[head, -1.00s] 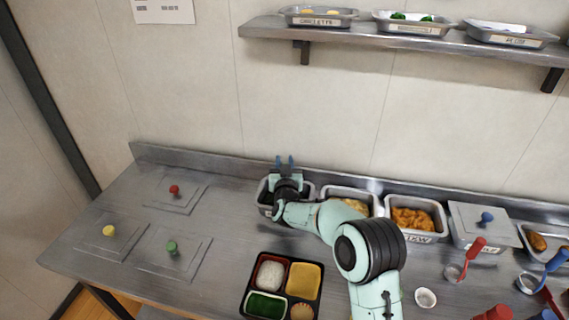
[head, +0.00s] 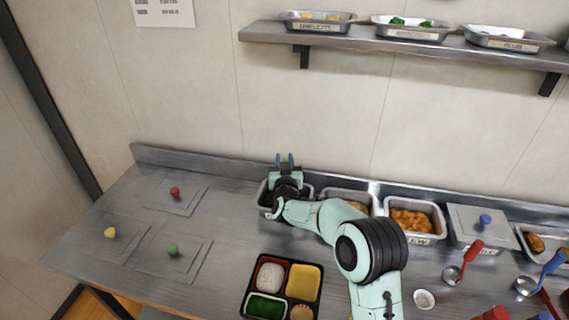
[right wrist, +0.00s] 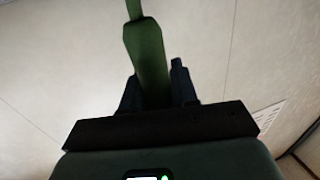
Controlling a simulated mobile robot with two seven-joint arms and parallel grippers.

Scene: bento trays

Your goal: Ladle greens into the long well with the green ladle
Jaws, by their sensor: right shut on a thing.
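My right gripper (head: 285,166) is over the leftmost steel pan (head: 263,205) at the back of the counter, fingers pointing up in the head view. In the right wrist view it is shut on the handle of the green ladle (right wrist: 148,58), which runs up out of the frame. The ladle's bowl is not visible, and the pan's contents are mostly hidden by my gripper and arm. The black bento tray (head: 287,281) lies at the front. Its front-left well (head: 265,306) shows green; whether that is food is hard to tell. My left gripper is not in view.
More steel pans stand to the right, one with orange food (head: 411,220), one lidded (head: 480,222). A red-handled ladle (head: 463,264), a blue-handled ladle (head: 541,273) and a small white cup (head: 424,299) lie in front. Flat lids (head: 174,262) with coloured knobs occupy the left counter.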

